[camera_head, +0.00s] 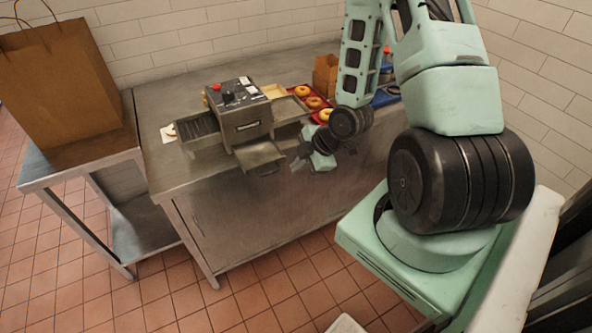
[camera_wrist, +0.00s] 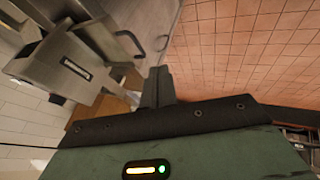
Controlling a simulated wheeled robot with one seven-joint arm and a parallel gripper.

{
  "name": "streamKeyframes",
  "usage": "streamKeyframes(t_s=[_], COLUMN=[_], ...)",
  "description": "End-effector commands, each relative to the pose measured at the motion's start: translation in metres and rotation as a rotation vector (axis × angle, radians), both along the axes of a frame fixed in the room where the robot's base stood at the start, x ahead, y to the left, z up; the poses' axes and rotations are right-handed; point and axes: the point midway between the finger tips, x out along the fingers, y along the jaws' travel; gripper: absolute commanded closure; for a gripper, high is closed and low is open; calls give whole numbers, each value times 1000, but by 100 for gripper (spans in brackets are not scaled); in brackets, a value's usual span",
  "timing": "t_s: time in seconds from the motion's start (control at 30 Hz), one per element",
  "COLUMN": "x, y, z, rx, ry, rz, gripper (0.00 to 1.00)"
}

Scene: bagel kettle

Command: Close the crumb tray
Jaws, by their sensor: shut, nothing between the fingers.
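The grey metal bagel machine (camera_head: 240,112) stands on the steel counter. Its crumb tray (camera_head: 258,153) sticks out from the lower front, with a handle at its outer edge. In the wrist view the machine (camera_wrist: 48,62) is tilted at the upper left, and the tray (camera_wrist: 100,42) extends from it with a dark loop handle (camera_wrist: 128,42). My gripper (camera_head: 297,163) is to the right of the tray, apart from it, near the counter's front edge. Its fingers (camera_wrist: 154,82) are together and empty in the wrist view.
A side chute (camera_head: 198,126) extends left from the machine, and another tray (camera_head: 288,108) extends right. A red tray (camera_head: 312,103) with bagels lies behind my gripper. A large paper bag (camera_head: 62,88) stands on the left table. Open tiled floor (camera_head: 250,290) lies before the counter.

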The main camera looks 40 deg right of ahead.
Motion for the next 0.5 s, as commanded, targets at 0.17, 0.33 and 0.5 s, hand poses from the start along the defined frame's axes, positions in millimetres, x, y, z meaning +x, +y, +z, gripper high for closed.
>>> streamKeyframes(t_s=[0.17, 0.33, 0.5], x=[8, 18, 29], y=[4, 8, 15], z=[-20, -36, -49], rx=[-1, -2, 3], ry=[-2, -2, 5], rz=[0, 0, 1], gripper=[100, 100, 100])
